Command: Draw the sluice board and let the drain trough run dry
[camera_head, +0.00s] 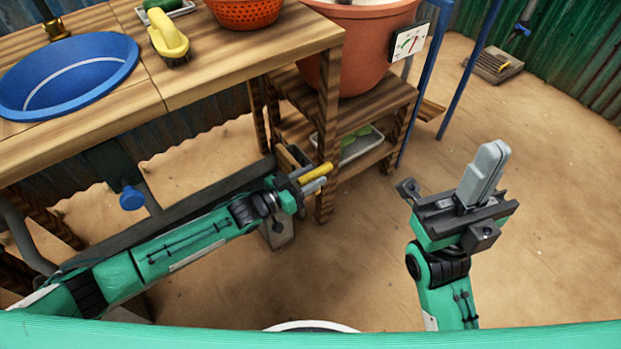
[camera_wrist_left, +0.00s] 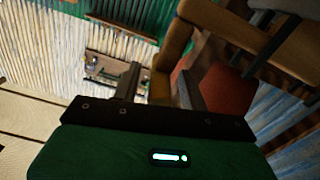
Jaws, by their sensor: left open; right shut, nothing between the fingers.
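The drain trough (camera_head: 200,196) is a long dark grey channel running low beneath the bench, partly hidden by my left arm. At its right end stands a small wooden piece, apparently the sluice board (camera_head: 287,160), with a yellow bar (camera_head: 318,171) beside it that may be its handle. My left gripper (camera_head: 309,178) is open at this end, its fingers close to the yellow bar. The bar also shows large near the fingers in the left wrist view (camera_wrist_left: 172,42); I cannot tell whether they touch it. My right gripper (camera_head: 485,172) is shut and empty, out over bare floor.
The wooden bench (camera_head: 215,70) holds a blue basin (camera_head: 110,72), a yellow-handled brush (camera_head: 168,38) and an orange colander (camera_head: 243,12). A shelf (camera_head: 385,95) with a terracotta pot (camera_head: 345,50) stands right of my left gripper. A blue knob (camera_head: 131,198) hangs below the bench.

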